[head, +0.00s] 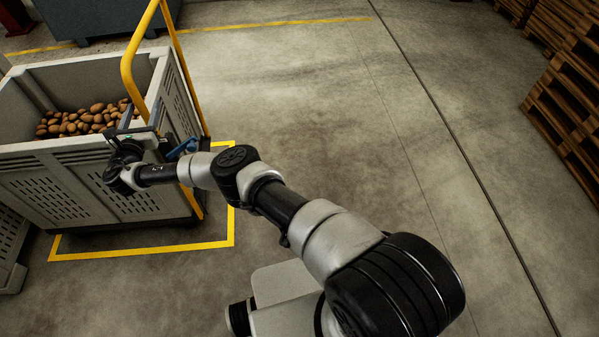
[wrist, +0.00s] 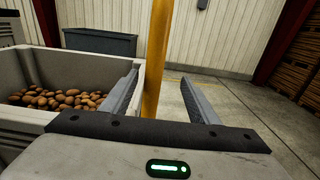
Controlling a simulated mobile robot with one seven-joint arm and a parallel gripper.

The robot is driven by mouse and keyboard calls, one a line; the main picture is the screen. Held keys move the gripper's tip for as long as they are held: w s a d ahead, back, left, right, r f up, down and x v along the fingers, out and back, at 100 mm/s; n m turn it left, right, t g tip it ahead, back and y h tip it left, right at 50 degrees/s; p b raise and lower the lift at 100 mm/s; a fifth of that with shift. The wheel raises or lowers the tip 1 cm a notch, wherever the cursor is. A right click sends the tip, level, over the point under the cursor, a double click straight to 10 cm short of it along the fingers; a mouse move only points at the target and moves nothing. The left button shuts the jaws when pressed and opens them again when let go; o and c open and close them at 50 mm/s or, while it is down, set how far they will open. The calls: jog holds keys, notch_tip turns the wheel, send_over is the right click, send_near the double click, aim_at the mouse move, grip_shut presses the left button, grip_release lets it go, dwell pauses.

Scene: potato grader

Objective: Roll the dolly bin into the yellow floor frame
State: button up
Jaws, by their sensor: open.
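The dolly bin (head: 100,158) is a grey slatted crate on a low dark base, at the left of the head view. It holds brown potatoes, and a yellow tube handle (head: 188,75) stands along its right end. The yellow floor frame (head: 140,251) shows bare floor in front of and to the right of the bin. Its left line runs back out of sight at the bin's front left corner, and its rear is mostly hidden. My gripper (wrist: 161,80) is open at the handle; in the wrist view a yellow post (wrist: 157,55) appears between the fingers. Contact cannot be told.
Another grey crate (head: 10,250) stands close at the left edge. A dark grey container (head: 100,20) is behind the bin, with a yellow floor line (head: 290,22) running past it. Wooden pallets (head: 570,90) are stacked at the right. The middle floor is clear.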

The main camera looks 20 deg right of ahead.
jog(key=s+a+p, duration=0.2)
jog(key=s+p, duration=0.1)
jog(key=s, duration=0.7)
jog(key=s+a+p, duration=0.1)
jog(key=s+p, duration=0.3)
jog(key=s, duration=0.6)
jog(key=shift+s+a, duration=0.15)
jog(key=shift+a, duration=0.25)
